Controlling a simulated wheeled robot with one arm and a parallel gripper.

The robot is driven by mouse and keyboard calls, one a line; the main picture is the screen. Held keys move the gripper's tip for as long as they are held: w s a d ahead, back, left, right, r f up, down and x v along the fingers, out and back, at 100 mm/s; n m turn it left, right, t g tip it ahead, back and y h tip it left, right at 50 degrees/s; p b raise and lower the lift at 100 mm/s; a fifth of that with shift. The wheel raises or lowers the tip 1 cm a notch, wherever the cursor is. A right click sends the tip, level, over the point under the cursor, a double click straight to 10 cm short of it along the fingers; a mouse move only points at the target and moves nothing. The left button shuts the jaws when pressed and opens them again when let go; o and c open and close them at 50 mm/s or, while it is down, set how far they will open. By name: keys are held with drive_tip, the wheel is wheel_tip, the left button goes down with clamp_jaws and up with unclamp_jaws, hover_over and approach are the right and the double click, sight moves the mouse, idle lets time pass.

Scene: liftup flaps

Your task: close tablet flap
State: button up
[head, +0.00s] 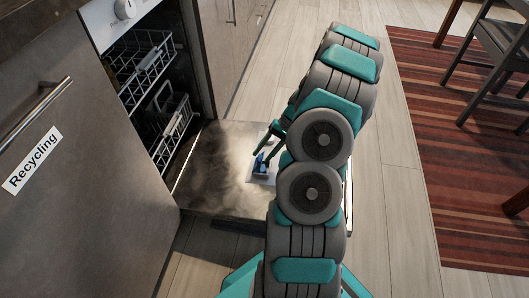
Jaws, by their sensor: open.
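The dishwasher door (222,160) is lowered flat, its inner side facing up. A pale tablet dispenser panel (254,178) is set in the door, partly hidden by my arm. A small blue part (260,164), which looks like the tablet flap, stands up from the panel. My gripper (263,154) reaches down from the right with its teal fingers apart, close to the blue part. I cannot tell whether a finger touches it. Nothing shows held between the fingers.
The dishwasher's upper rack (145,72) and lower rack (172,133) are inside the open tub at the left. A grey panel marked Recycling (75,150) stands at the front left. Wooden floor (395,190) is clear to the right, before a striped rug (445,150) and chairs.

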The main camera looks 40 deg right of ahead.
drive_tip(key=shift+c, duration=0.2)
clamp_jaws()
drive_tip(key=shift+s+d+f+b, duration=0.1)
drive_tip(key=shift+s+f+b, duration=0.1)
drive_tip(key=shift+b, duration=0.2)
idle(0.6)
drive_tip(key=t+y+b, duration=0.1)
drive_tip(key=b, duration=0.1)
drive_tip(key=s+d+f+t+y+b, duration=0.1)
drive_tip(key=b, duration=0.1)
drive_tip(key=f+n+t+y+b, duration=0.1)
drive_tip(key=b, duration=0.1)
drive_tip(key=shift+s+d+f, duration=0.2)
drive_tip(key=shift+s+d, duration=0.1)
drive_tip(key=shift+s+d+f+n+t+y+b, duration=0.25)
drive_tip(key=shift+t+y+b, duration=0.15)
drive_tip(key=shift+y, duration=0.25)
drive_tip(key=shift+s+d+f+n+t+y+b, duration=0.15)
drive_tip(key=shift+f+n+t+y+b, duration=0.15)
drive_tip(key=shift+y, duration=0.35)
drive_tip(key=shift+r, duration=0.1)
drive_tip(key=shift+o, duration=0.2)
unclamp_jaws()
